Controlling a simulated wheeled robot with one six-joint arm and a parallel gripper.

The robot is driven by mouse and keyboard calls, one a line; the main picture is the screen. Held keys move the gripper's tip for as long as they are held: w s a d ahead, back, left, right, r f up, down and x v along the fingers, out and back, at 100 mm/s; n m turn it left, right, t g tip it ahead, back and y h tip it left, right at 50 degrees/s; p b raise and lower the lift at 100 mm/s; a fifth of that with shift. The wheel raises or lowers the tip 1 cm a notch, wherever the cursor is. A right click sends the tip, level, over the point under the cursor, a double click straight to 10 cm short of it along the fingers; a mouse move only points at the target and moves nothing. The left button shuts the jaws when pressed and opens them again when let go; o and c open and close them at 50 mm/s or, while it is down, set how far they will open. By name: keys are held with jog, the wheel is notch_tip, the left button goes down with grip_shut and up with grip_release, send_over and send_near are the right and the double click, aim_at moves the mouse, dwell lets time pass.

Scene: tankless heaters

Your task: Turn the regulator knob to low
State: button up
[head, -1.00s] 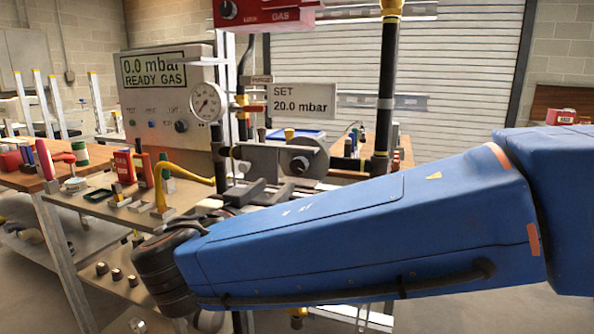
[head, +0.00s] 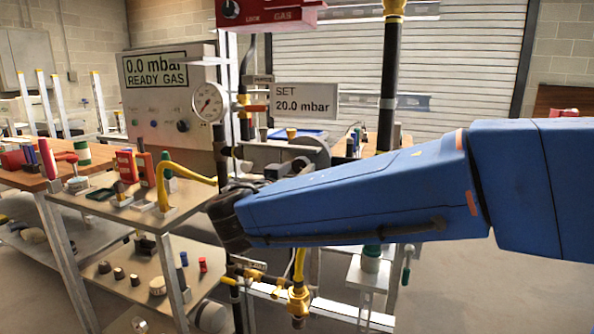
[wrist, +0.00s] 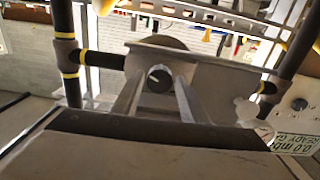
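The grey regulator (head: 316,150) sits on the pipework behind my arm, and my arm and wrist partly cover it in the head view. In the wrist view its grey body (wrist: 215,82) spans the picture. A dark round knob-like part (wrist: 158,80) shows at its middle. My gripper (wrist: 161,76) points at that part with its two grey fingers apart, one on each side of it. I cannot tell whether the fingers touch it. In the head view my gripper is mostly hidden behind my wrist. The knob's setting cannot be read.
A gauge (head: 208,102) and a sign (head: 304,101) reading SET 20.0 mbar stand near the regulator. A display panel (head: 155,70) reads 0.0 mbar READY GAS. Black vertical pipes (head: 387,90) and a yellow hose (head: 185,172) flank the area. A cluttered bench (head: 100,205) stands left.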

jog(key=shift+w+d, duration=0.1)
jog(key=shift+w, duration=0.15)
jog(key=shift+c, duration=0.6)
jog(key=c, duration=0.7)
jog(key=shift+o, duration=0.3)
